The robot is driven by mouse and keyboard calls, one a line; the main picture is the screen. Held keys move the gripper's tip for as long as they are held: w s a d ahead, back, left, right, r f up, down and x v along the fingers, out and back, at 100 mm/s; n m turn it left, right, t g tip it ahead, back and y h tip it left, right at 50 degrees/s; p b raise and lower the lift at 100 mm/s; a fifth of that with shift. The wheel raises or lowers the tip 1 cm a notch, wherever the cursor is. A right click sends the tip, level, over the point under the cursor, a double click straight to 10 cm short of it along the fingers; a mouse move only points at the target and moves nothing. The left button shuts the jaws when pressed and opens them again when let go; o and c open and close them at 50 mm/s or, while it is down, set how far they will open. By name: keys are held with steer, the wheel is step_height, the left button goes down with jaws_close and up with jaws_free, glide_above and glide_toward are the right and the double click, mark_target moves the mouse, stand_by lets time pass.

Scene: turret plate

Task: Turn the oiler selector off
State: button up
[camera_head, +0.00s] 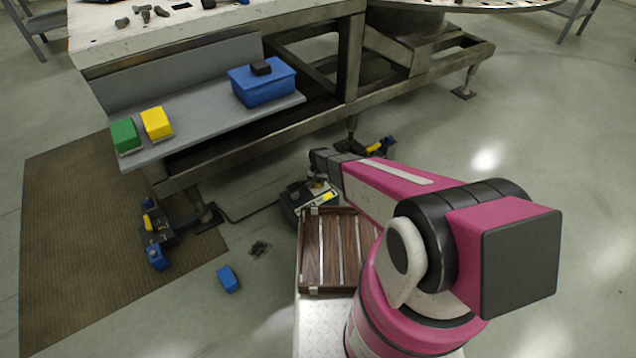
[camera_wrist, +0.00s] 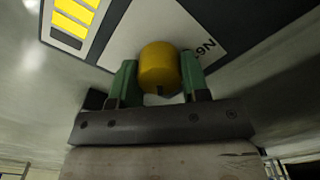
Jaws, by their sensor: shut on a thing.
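The oiler selector is a round yellow knob (camera_wrist: 159,66) on a white label panel (camera_wrist: 140,28) in the wrist view. My gripper (camera_wrist: 158,76) has its two green fingers on either side of the knob, shut on it. Part of a dark marking shows right of the knob; I cannot read it fully. In the head view a dark box with a pale, yellow-marked face (camera_head: 312,202), seemingly the oiler, stands low beside the wooden slatted tray. My gripper there is at the box, mostly hidden by the arm. The knob's pointing direction is unclear.
A metal workbench (camera_head: 352,60) with a grey lower shelf (camera_head: 205,115) stands behind. The shelf bears a blue box (camera_head: 262,88), a green block (camera_head: 125,135) and a yellow block (camera_head: 157,122). A slatted wooden tray (camera_head: 330,240) is near my arm. A blue block (camera_head: 228,279) lies on the floor.

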steer(key=n, duration=0.5)
steer(key=shift+a, duration=0.1)
steer(key=shift+n, duration=2.3)
steer(key=o, duration=0.9)
steer(key=shift+o, duration=0.2)
step_height(320, 180, up, 11)
